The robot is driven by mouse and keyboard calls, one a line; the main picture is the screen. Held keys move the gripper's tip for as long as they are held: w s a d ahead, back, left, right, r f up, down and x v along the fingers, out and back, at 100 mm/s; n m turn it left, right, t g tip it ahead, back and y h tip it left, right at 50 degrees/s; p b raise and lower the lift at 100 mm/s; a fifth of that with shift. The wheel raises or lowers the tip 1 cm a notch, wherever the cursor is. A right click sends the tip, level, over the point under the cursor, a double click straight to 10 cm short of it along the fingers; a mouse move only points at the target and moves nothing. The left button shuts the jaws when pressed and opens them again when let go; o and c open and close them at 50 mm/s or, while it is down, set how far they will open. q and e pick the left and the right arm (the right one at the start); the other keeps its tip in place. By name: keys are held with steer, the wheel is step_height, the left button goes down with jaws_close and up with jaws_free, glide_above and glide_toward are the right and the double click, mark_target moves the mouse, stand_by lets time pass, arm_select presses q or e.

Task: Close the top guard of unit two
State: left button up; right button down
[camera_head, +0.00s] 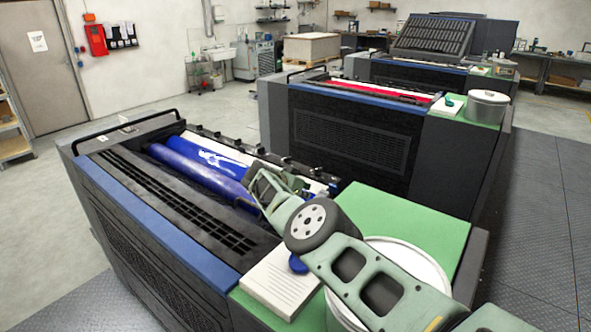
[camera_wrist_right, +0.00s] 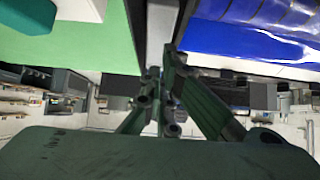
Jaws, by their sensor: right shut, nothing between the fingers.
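The nearest ink unit (camera_head: 158,258) has long blue rollers (camera_head: 205,170) exposed on top. A black slatted grille (camera_head: 165,195) lies flat along its near side, and a black handle bar (camera_head: 122,130) stands at its left end. I see no unit number. My right gripper (camera_head: 258,188) is shut and empty over the right end of the blue rollers; I cannot tell whether it touches anything. In the right wrist view, the shut fingers (camera_wrist_right: 162,68) lie between a green top (camera_wrist_right: 75,35) and the blue roller (camera_wrist_right: 240,40). My left gripper is out of view.
A second unit (camera_head: 345,130) with a red roller stands behind. A farther unit has a dark slatted guard (camera_head: 438,38) tilted up. Papers (camera_head: 282,283) and a large round container (camera_head: 425,262) sit on the near unit's green top. The floor to the right (camera_head: 540,220) is clear.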

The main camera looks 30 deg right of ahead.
arm_select(q)
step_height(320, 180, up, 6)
steer(key=p, duration=0.5)
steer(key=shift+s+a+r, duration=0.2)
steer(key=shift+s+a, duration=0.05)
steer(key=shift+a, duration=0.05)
arm_select(e)
steer(key=d+r+v, duration=0.1)
steer(key=v, duration=0.8)
steer(key=shift+a+r, duration=0.2)
steer(key=shift+r, duration=0.2)
steer(key=shift+w, duration=0.15)
